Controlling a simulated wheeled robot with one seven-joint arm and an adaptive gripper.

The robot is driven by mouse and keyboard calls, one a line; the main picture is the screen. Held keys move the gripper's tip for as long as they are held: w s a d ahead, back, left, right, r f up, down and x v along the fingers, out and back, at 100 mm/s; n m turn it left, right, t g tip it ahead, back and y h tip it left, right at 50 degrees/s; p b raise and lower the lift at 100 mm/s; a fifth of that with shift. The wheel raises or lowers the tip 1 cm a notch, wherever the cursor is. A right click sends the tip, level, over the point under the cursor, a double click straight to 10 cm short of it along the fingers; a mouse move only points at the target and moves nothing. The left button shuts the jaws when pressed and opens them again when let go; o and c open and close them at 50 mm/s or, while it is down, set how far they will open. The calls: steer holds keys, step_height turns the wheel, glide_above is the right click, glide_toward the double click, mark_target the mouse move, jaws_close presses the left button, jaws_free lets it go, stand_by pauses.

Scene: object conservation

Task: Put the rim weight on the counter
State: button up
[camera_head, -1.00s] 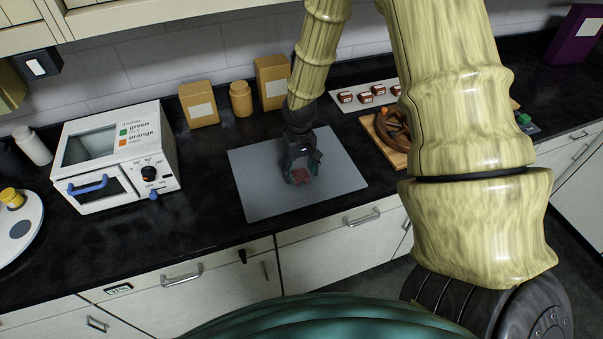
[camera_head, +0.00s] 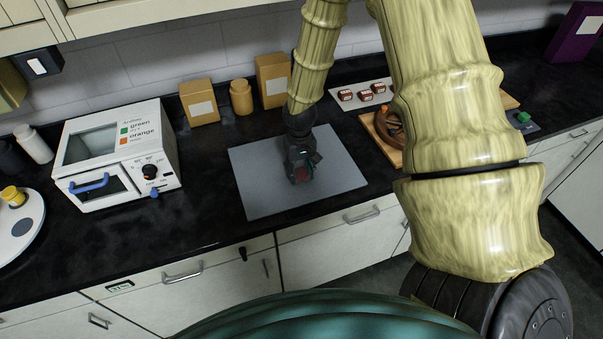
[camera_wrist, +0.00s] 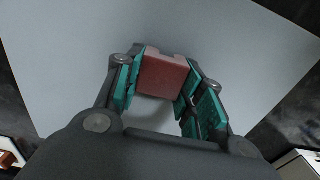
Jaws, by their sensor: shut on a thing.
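The rim weight is a small dark red block (camera_wrist: 164,76). In the wrist view it sits between the green pads of my gripper (camera_wrist: 158,88), which is shut on it. In the head view my gripper (camera_head: 301,172) is over the grey mat (camera_head: 262,198) on the black counter (camera_head: 215,225), and the red block (camera_head: 302,174) shows at its tip. I cannot tell whether the block touches the mat.
A white toaster-like box (camera_head: 118,155) stands left of the mat. Yellow boxes (camera_head: 199,103) and a jar (camera_head: 241,98) stand behind it. Black counter between box and mat is clear.

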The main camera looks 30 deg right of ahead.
mark_target(300, 171)
steer(key=shift+r+b, duration=1.1)
steer(key=shift+r, duration=0.65)
steer(key=s+a+b, duration=0.2)
steer(key=s+a, duration=0.2)
steer(key=s, duration=0.2)
steer(key=s+a+r+b, duration=0.1)
steer(key=s+a+b, duration=0.2)
steer(key=s, duration=0.4)
steer(key=shift+s+a+r, duration=0.25)
steer(key=shift+a, duration=0.5)
